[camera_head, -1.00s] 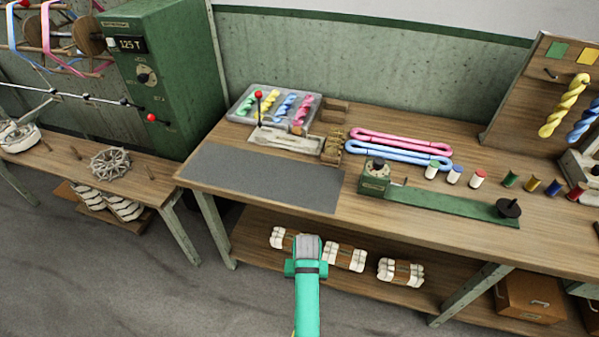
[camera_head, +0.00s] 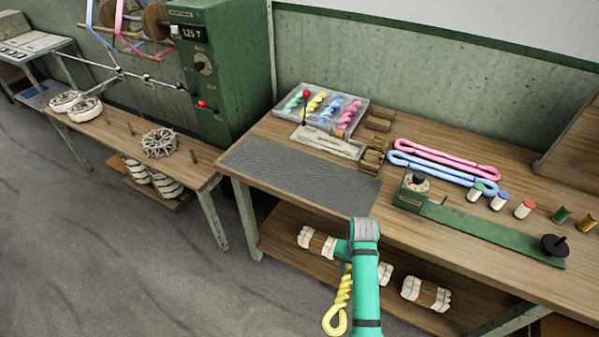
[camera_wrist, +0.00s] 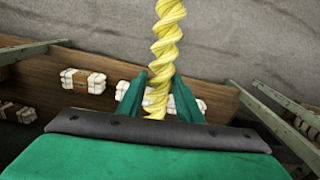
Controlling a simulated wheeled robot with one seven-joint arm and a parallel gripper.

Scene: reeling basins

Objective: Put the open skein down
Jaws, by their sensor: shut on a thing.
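A yellow twisted skein (camera_head: 338,302) hangs from my gripper (camera_head: 345,250) in front of the workbench, above the floor, its looped end low. In the wrist view the yellow skein (camera_wrist: 167,50) runs between the two green fingers of my gripper (camera_wrist: 158,95), which are shut on it. My forearm hides part of the gripper in the head view. Two open, untwisted skeins, one pink (camera_head: 450,157) and one blue (camera_head: 425,171), lie side by side on the workbench (camera_head: 340,210).
A grey mat (camera_head: 300,172) lies bare at the bench's left front. A clear tray (camera_head: 283,112) of twisted skeins stands behind it. A green winding device (camera_head: 415,192) with spools sits right. White bundles (camera_head: 316,242) rest on the lower shelf.

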